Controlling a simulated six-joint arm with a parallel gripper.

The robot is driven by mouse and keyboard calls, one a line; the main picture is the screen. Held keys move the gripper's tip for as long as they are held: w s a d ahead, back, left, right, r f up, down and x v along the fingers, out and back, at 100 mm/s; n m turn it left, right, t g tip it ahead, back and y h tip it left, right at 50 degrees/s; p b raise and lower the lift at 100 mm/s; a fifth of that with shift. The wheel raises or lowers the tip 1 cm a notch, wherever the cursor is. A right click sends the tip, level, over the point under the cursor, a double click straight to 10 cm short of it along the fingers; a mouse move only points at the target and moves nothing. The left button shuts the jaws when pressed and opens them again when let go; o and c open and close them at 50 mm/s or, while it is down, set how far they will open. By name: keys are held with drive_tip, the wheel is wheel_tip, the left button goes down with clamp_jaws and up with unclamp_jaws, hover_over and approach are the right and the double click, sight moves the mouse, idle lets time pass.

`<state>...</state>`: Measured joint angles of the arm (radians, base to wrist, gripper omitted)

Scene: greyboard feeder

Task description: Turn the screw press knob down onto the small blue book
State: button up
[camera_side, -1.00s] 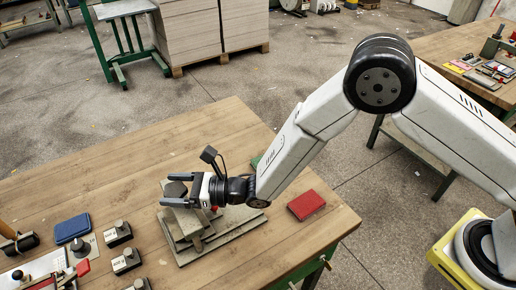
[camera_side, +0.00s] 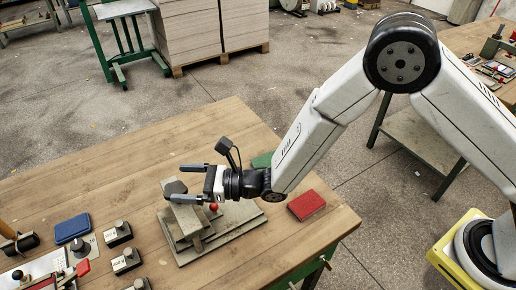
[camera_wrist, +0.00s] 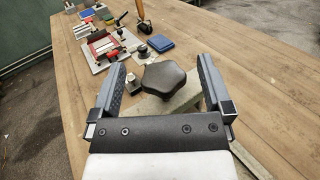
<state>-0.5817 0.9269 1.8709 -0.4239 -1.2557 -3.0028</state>
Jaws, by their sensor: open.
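The screw press (camera_side: 222,232) stands on the wooden table, with its dark lobed knob (camera_side: 175,187) at the top. In the wrist view the knob (camera_wrist: 163,79) shows between my two fingers, with a gap on each side. My gripper (camera_side: 176,182) is open and empty, and its fingers appear around or just above the knob; the exact height is unclear. A small blue book-like block (camera_side: 72,228) lies flat on the table at the left, away from the press. It also shows beyond the knob in the wrist view (camera_wrist: 160,43). Whether anything lies under the press is hidden.
A red book (camera_side: 306,205) lies right of the press, and a green item (camera_side: 262,160) lies behind it, partly hidden. Small grey weights (camera_side: 118,232) and a red-handled tool (camera_side: 82,268) stand at the left.

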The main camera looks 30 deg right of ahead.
drive_tip(key=shift+r, duration=2.35)
drive_tip(key=shift+r, duration=0.1)
